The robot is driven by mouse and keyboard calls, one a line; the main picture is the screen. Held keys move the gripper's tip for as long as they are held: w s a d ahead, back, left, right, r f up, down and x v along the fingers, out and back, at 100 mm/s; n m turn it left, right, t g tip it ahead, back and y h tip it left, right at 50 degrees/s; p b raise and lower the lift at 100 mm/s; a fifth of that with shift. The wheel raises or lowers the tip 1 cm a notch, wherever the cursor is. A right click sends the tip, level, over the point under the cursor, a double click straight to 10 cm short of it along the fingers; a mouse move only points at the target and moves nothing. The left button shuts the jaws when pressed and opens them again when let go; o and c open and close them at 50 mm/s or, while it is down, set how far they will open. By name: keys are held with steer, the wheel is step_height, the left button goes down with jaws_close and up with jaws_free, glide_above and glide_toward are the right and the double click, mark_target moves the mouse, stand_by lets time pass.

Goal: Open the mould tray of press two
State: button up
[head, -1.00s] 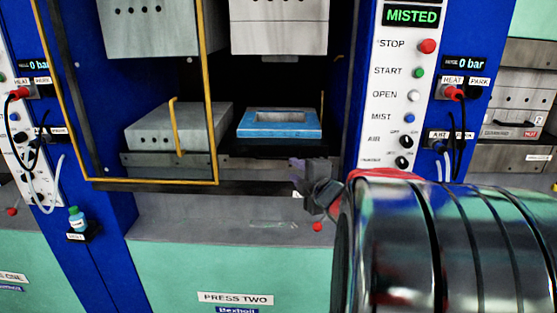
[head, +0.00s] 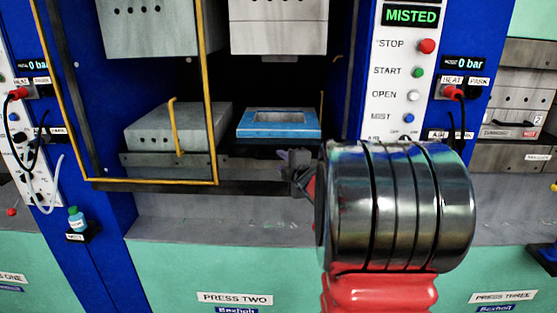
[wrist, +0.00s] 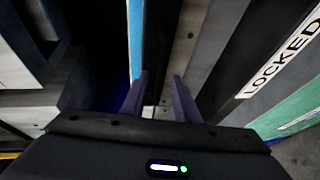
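The mould tray (head: 279,123) of press two is a blue frame with a rectangular recess, lying on a dark support inside the press. A blue strip, likely its edge, shows in the wrist view (wrist: 136,38). My gripper (head: 290,163) is in front of and just below the tray at its right side, near the press's front sill. In the wrist view my gripper's two purple-grey fingers (wrist: 160,82) are apart, with a dark gap and a grey surface beyond. I cannot tell whether they touch anything. A label reading LOCKED (wrist: 284,57) lies right of the fingers.
The yellow guard frame (head: 212,90) stands left of the tray, before a grey block (head: 178,130). A grey upper block (head: 279,25) hangs above the tray. The control panel (head: 397,90), reading MISTED, is on the right. A small bottle (head: 76,218) stands at lower left.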

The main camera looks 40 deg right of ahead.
mark_target(279, 159)
steer(key=shift+x, duration=1.9)
steer(key=shift+c, duration=0.5)
jaws_close()
steer(key=shift+f, duration=0.1)
